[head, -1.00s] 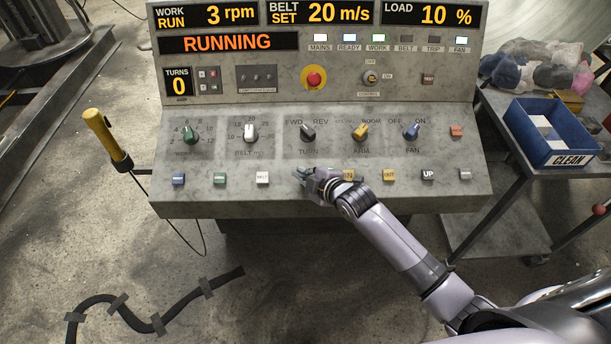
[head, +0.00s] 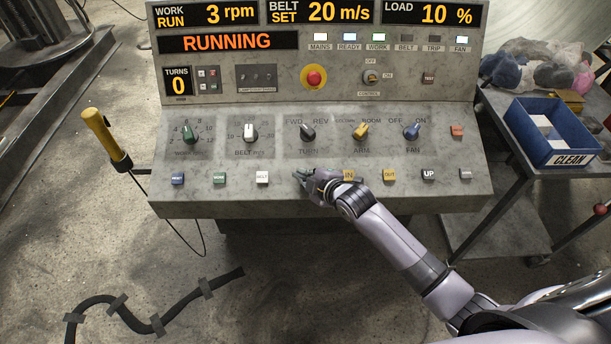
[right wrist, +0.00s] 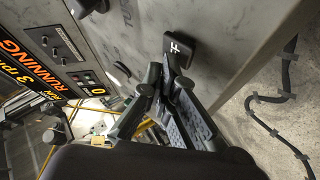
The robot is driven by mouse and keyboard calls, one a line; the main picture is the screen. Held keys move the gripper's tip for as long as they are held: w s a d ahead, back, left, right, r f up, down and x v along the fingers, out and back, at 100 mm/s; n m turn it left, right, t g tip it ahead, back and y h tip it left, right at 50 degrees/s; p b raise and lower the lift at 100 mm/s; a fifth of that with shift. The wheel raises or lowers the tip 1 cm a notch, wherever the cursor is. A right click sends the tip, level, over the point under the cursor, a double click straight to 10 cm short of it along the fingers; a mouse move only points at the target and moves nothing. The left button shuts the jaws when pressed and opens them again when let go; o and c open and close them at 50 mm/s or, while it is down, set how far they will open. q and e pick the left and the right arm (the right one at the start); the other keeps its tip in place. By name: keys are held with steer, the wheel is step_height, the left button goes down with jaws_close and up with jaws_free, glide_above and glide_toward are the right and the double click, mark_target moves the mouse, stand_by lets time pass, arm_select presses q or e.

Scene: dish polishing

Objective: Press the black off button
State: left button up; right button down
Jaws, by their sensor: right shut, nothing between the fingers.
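The black off button (right wrist: 180,48) shows in the right wrist view, with a white letter F readable and the rest of its label covered. My right gripper (right wrist: 170,78) is shut and empty, its fingertips at the button's edge. I cannot tell whether they touch it. In the head view the right gripper (head: 300,175) is at the lower button row, between the white button (head: 262,177) and the yellow IN button (head: 348,175). It hides the off button there. My left gripper is not in view.
The grey control console (head: 330,207) has knobs above the button row and a red emergency button (head: 314,77). Its display (head: 228,42) reads RUNNING. A blue bin (head: 525,145) stands on the right cart.

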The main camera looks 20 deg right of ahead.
steer(key=shift+f, duration=0.25)
steer(key=shift+r, duration=0.1)
stand_by(0.5)
steer(key=shift+s+r+p, duration=0.25)
steer(key=shift+r+p, duration=0.5)
steer(key=shift+p, duration=0.25)
steer(key=r+p, duration=0.1)
steer(key=p, duration=0.1)
steer(key=s+r+p, duration=0.1)
steer(key=r, duration=0.1)
steer(key=r+p, duration=0.1)
steer(key=p, duration=0.1)
steer(key=shift+s+a+r+p, duration=0.3)
steer(key=shift+r, duration=0.1)
